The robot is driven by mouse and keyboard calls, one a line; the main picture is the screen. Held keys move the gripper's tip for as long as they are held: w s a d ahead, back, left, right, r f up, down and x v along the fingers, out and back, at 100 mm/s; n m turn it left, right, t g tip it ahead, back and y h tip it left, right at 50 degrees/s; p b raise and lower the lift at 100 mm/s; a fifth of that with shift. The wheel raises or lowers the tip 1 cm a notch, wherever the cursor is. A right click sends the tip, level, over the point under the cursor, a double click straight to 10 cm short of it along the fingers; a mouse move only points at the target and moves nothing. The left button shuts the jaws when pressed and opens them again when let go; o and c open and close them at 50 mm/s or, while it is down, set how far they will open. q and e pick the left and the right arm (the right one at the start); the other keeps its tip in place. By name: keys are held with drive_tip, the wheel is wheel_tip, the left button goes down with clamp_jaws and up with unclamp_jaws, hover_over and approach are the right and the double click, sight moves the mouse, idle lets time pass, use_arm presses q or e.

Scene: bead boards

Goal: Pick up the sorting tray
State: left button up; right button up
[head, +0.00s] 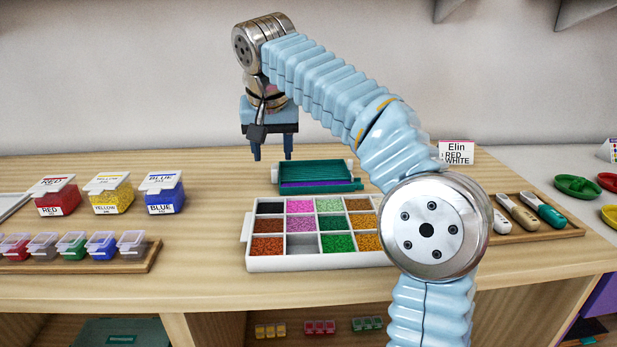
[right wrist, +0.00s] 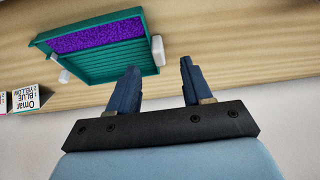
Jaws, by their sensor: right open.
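A teal ribbed tray (head: 315,170) with a strip of purple beads along one side lies at the back middle of the table. In the right wrist view the same tray (right wrist: 105,55) shows white handles at its two ends. A white compartment tray (head: 310,264) filled with beads of several colours stands in front of it, with a handle at its left end. My right gripper (head: 272,156) is open and empty, pointing down, above and left of the teal tray's left end in the head view. Its fingers (right wrist: 158,68) touch nothing. My left gripper is out of view.
Red, yellow and blue bead boxes (head: 110,200) stand at the left, behind a wooden tray (head: 138,264) of small lidded boxes. At the right are a wooden tray (head: 565,234) with pen-like tools, an "Elin" card (head: 456,152) and small dishes (head: 577,186).

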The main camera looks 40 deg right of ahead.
sight(275, 168)
drive_tip(key=x, duration=0.5)
drive_tip(key=shift+s+f, duration=0.15)
drive_tip(key=shift+s, duration=0.1)
clamp_jaws()
